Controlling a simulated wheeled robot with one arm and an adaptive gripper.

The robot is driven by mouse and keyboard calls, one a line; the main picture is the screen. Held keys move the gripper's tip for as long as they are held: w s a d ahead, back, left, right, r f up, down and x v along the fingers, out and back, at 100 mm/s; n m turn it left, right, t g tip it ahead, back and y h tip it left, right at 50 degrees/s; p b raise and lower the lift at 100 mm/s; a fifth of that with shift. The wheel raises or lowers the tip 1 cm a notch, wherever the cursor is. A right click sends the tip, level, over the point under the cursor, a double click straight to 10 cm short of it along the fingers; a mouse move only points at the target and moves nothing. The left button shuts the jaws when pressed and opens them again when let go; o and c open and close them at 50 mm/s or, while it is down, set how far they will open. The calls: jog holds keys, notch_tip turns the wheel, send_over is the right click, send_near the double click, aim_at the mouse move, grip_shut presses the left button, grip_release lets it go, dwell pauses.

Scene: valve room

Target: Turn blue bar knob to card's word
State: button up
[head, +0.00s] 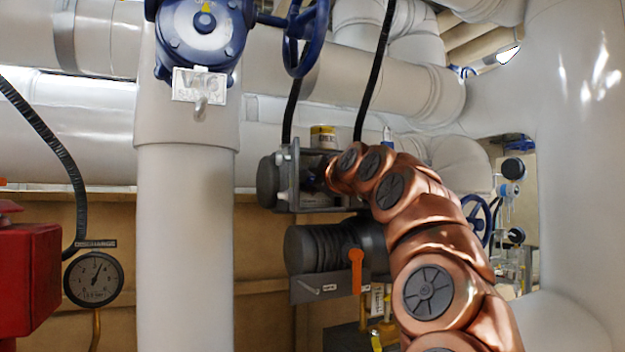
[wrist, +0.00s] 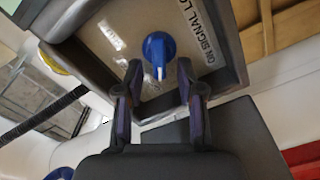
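The blue bar knob (wrist: 159,52) shows in the wrist view, on a grey panel (wrist: 218,30). A white line runs down its lower part. A label (wrist: 193,22) with dark words, partly readable as "ON SIGNAL LO", lies to its right and runs off the top edge.
A thick light pipe (head: 186,250) stands left of the box, with a blue valve (head: 203,35) above. A cylinder with an orange lever (head: 356,268) sits below the box. A gauge (head: 93,279) and red box (head: 28,275) are at left. Black cables hang near the box.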

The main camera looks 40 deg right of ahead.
jog(key=v, duration=1.2)
dwell(0.4)
dwell(0.6)
